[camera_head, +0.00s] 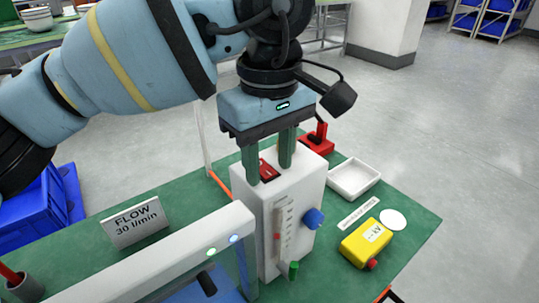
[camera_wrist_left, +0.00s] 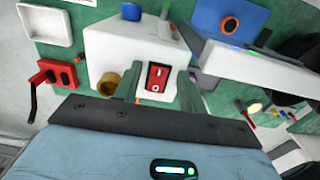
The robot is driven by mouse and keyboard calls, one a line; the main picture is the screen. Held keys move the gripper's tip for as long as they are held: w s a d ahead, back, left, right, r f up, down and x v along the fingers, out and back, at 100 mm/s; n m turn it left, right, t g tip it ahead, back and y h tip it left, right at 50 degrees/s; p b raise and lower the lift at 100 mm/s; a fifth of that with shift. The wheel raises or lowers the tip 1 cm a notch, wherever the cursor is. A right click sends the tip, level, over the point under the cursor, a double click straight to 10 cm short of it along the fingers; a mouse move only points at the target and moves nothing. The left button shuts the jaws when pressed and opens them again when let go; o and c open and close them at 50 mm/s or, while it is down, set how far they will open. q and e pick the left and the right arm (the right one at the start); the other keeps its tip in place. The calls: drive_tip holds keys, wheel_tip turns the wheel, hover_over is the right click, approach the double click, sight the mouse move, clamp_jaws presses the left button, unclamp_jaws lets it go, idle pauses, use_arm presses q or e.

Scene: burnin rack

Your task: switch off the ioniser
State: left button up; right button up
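A white box (camera_head: 297,196) stands upright on the green bench, with a flow scale and a blue knob (camera_head: 313,218) on its sides. A red rocker switch (camera_head: 269,168) is on its top; the left wrist view shows it with I and O marks (camera_wrist_left: 157,79). Which side is pressed I cannot tell. My left gripper (camera_head: 269,174) points down over the box top. Its two green fingers are apart, one on each side of the switch, with nothing between them but the switch below. Whether the fingertips touch the box is unclear. My right gripper is not in view.
A white bar with lit lamps (camera_head: 170,258) runs close in front of the box. A red lever device (camera_head: 317,143), white tray (camera_head: 354,178) and yellow box (camera_head: 366,243) lie to the right. A FLOW sign (camera_head: 137,221) stands left. The bench's right corner is clear.

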use_arm(q)
clamp_jaws()
drive_tip(key=shift+w+a+r+g+h+p, duration=0.15)
drive_tip(key=shift+r+g+h+p, duration=0.1)
drive_tip(key=shift+g+h+p, duration=0.25)
drive_tip(key=shift+w+g+h+p, duration=0.2)
drive_tip(key=shift+g+h+p, duration=0.2)
drive_tip(key=shift+g, duration=0.3)
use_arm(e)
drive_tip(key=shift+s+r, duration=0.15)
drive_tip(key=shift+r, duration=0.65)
use_arm(q)
drive_tip(key=shift+f, duration=0.1)
drive_tip(key=shift+o, duration=0.4)
unclamp_jaws()
